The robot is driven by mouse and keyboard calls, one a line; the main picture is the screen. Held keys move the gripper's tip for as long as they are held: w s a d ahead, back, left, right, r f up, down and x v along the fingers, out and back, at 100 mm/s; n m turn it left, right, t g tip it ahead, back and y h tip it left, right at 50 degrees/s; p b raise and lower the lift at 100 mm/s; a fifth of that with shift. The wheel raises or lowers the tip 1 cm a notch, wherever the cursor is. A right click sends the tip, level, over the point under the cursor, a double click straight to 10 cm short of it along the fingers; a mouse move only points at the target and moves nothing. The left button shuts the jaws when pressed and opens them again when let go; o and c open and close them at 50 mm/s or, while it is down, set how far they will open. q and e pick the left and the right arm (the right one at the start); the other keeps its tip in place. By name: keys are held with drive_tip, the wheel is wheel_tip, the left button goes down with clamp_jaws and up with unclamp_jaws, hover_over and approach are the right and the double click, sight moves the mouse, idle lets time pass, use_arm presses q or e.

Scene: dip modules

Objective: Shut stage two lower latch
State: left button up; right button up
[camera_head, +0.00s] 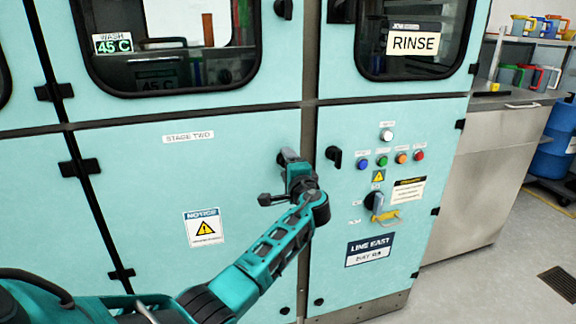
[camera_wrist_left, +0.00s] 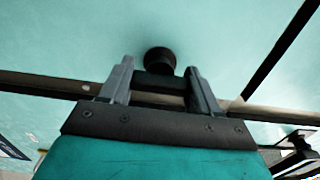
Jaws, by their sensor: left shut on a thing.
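The teal door marked STAGE TWO (camera_head: 130,190) lies flush in the cabinet front. Its lower latch sits at the door's right edge and is mostly hidden behind my left gripper (camera_head: 290,160) in the head view. In the left wrist view, the black latch (camera_wrist_left: 160,60) shows its round hub just beyond the fingertips. My left gripper (camera_wrist_left: 158,78) has its two grey fingers on either side of the black latch handle and is shut on it. The latch's exact angle is hard to tell. My right gripper is in neither view.
Another black latch (camera_head: 334,155) is on the panel to the right, close to my gripper. That panel has coloured buttons (camera_head: 382,160) and a switch handle (camera_head: 376,203). An upper latch (camera_head: 283,9) is above. A steel counter (camera_head: 490,170) stands at right.

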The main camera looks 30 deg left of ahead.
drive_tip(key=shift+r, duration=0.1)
use_arm(q)
drive_tip(key=o, duration=1.1)
drive_tip(key=shift+c, duration=0.2)
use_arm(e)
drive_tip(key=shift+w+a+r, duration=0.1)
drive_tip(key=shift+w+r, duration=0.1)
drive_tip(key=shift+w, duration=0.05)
use_arm(q)
drive_tip(key=p+v, duration=0.1)
drive_tip(key=v, duration=1.2)
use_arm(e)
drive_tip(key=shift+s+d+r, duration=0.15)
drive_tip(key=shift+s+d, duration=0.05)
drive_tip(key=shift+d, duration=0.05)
use_arm(q)
drive_tip(key=shift+a+f, duration=0.1)
